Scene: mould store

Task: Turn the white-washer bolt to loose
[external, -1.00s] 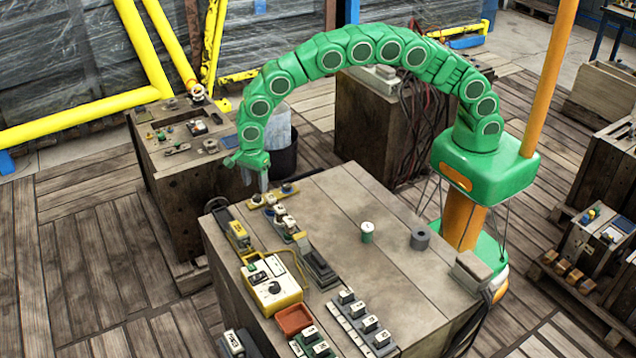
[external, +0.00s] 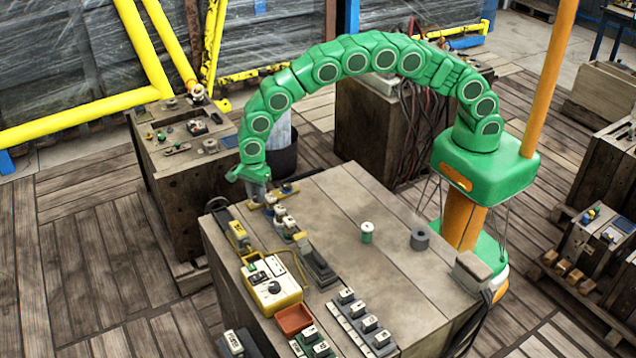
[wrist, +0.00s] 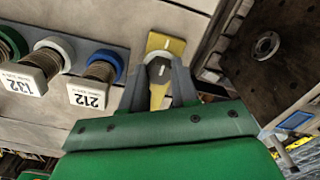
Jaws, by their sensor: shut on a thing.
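In the wrist view, a bolt (wrist: 161,70) with a round grey head, a white line mark and a pale washer at its edge stands on a yellow plate (wrist: 176,45). My gripper (wrist: 160,72) is shut on this bolt head, one finger on each side. The fingers hide part of the bolt and plate.
A grey strip (wrist: 122,53) beside the plate carries parts tagged 132 (wrist: 24,80), with a white collar, and 212 (wrist: 88,93), with a blue collar. A yellow control box (external: 273,289) and a red tray (external: 294,319) stand nearer. The bench's right half (external: 345,200) is mostly clear.

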